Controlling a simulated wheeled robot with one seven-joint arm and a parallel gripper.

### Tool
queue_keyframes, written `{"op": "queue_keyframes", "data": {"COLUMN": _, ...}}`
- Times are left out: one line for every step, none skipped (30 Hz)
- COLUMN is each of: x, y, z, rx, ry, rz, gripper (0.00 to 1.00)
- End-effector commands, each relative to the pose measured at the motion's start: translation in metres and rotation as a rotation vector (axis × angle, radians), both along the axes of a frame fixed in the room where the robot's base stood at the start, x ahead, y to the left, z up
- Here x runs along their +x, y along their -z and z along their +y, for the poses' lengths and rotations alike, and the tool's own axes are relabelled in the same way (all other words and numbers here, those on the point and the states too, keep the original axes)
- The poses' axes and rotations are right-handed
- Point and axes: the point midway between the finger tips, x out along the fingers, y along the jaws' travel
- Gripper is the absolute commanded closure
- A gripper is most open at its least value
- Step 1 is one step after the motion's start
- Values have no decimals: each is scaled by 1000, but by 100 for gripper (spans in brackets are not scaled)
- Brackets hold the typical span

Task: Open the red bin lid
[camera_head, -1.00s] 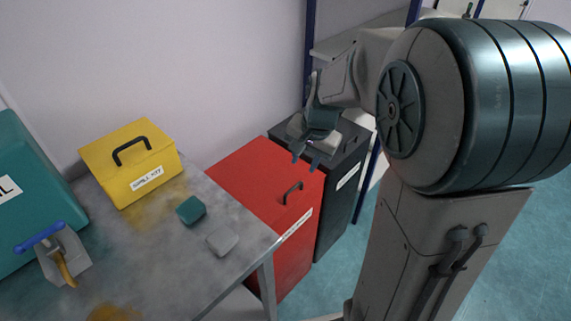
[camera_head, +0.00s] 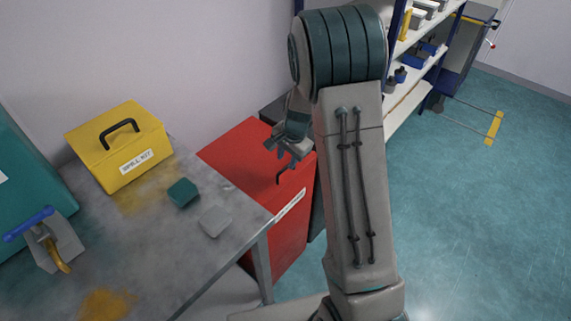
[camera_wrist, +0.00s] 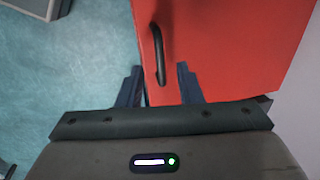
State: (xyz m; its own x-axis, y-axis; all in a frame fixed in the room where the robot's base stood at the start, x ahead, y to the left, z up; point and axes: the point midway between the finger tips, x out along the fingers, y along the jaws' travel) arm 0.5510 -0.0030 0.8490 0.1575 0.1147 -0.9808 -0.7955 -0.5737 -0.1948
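The red bin (camera_head: 248,165) stands right of the grey table, with its flat lid shut. A dark bar handle (camera_head: 282,176) sits on the lid near its front edge. My gripper (camera_head: 282,151) is above the lid, close to the handle. In the wrist view, the handle (camera_wrist: 158,55) runs up and down the picture over the red lid (camera_wrist: 225,50). The two fingers of my gripper (camera_wrist: 158,85) are apart, one on each side of the handle's near end. I cannot tell whether the fingers touch the lid.
The grey table (camera_head: 160,240) holds a yellow spill kit box (camera_head: 120,150), a teal block (camera_head: 183,192) and a grey block (camera_head: 215,221). A black bin (camera_head: 270,110) is partly hidden behind my arm. Shelving (camera_head: 410,85) stands beyond. The floor at right is mostly clear.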

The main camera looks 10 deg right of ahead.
Motion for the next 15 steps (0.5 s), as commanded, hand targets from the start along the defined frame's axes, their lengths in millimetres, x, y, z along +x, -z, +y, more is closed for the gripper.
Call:
{"op": "queue_keyframes", "data": {"x": 1, "y": 9, "z": 0, "rx": -1, "ry": 2, "rz": 3, "gripper": 67}}
{"op": "queue_keyframes", "data": {"x": 1, "y": 14, "z": 1, "rx": -1, "ry": 2, "rz": 3, "gripper": 67}}
{"op": "queue_keyframes", "data": {"x": 2, "y": 19, "z": 1, "rx": -1, "ry": 2, "rz": 3, "gripper": 67}}
{"op": "queue_keyframes", "data": {"x": 3, "y": 22, "z": 2, "rx": 0, "ry": 2, "rz": 1, "gripper": 67}}
{"op": "queue_keyframes", "data": {"x": 4, "y": 25, "z": 2, "rx": 0, "ry": 2, "rz": 1, "gripper": 67}}
{"op": "queue_keyframes", "data": {"x": 4, "y": 28, "z": 3, "rx": 0, "ry": 1, "rz": 1, "gripper": 67}}
{"op": "queue_keyframes", "data": {"x": 5, "y": 31, "z": 3, "rx": 0, "ry": 1, "rz": 1, "gripper": 67}}
{"op": "queue_keyframes", "data": {"x": 5, "y": 32, "z": 3, "rx": -1, "ry": 0, "rz": 1, "gripper": 67}}
{"op": "queue_keyframes", "data": {"x": 5, "y": 34, "z": 4, "rx": -1, "ry": 0, "rz": -1, "gripper": 67}}
{"op": "queue_keyframes", "data": {"x": 6, "y": 35, "z": 4, "rx": -1, "ry": 0, "rz": -1, "gripper": 67}}
{"op": "queue_keyframes", "data": {"x": 6, "y": 35, "z": 4, "rx": -1, "ry": 0, "rz": -1, "gripper": 67}}
{"op": "queue_keyframes", "data": {"x": 6, "y": 36, "z": 4, "rx": -1, "ry": 0, "rz": -1, "gripper": 67}}
{"op": "queue_keyframes", "data": {"x": 6, "y": 36, "z": 4, "rx": -1, "ry": 0, "rz": -1, "gripper": 67}}
{"op": "queue_keyframes", "data": {"x": 6, "y": 36, "z": 4, "rx": 0, "ry": 0, "rz": -1, "gripper": 67}}
{"op": "queue_keyframes", "data": {"x": 6, "y": 36, "z": 4, "rx": 0, "ry": 0, "rz": -1, "gripper": 67}}
